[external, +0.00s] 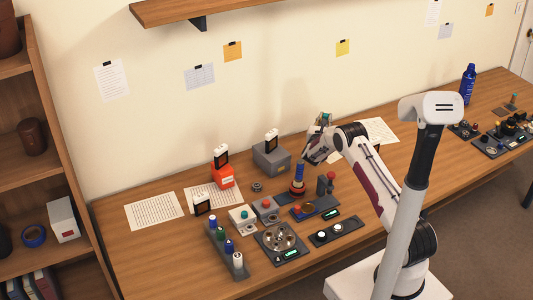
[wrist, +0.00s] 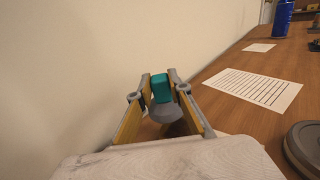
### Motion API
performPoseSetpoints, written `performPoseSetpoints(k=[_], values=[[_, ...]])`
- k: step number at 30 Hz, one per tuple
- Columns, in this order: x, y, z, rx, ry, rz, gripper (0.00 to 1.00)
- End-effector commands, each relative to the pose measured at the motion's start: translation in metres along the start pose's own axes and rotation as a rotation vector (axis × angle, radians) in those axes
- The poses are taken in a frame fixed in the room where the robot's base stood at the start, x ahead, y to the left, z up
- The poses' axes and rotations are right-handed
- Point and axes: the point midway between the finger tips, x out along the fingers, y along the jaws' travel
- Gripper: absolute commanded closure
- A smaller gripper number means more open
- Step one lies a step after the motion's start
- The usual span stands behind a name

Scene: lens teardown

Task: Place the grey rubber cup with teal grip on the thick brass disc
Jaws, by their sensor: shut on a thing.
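The grey rubber cup (wrist: 165,113) with its teal grip (wrist: 161,87) is between the fingers of my gripper (wrist: 160,80) in the wrist view. The gripper is shut on the teal grip, and the grey cup part shows nearer the camera. In the external view my gripper (external: 318,137) is raised over the back of the bench near the wall, with the teal grip (external: 326,118) showing at its end. I cannot make out the thick brass disc for sure; a round plate with several small discs (external: 279,236) sits at the front of the bench.
A grey box (external: 271,158) and a red block (external: 222,178) stand left of my gripper. A dark-based post with a blue top (external: 298,180) stands near the middle. A blue bottle (external: 468,85) is at the far right.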

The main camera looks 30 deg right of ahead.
Motion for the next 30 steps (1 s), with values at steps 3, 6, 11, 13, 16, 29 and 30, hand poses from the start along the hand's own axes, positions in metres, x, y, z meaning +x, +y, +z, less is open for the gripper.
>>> performPoseSetpoints(k=[3, 6, 11, 13, 16, 29, 30], values=[[0.0, 0.0, -0.012, -0.002, 0.0, 0.0, 1.0], [0.0, 0.0, -0.022, -0.001, 0.001, 0.0, 1.0], [0.0, 0.0, -0.031, 0.001, 0.0, 0.0, 1.0], [0.0, 0.0, -0.032, 0.001, -0.001, 0.0, 1.0], [0.0, 0.0, -0.032, 0.001, 0.0, 0.0, 1.0], [0.0, 0.0, -0.035, 0.0, 0.001, 0.0, 0.64], [0.0, 0.0, -0.035, 0.0, 0.001, 0.0, 0.64]])
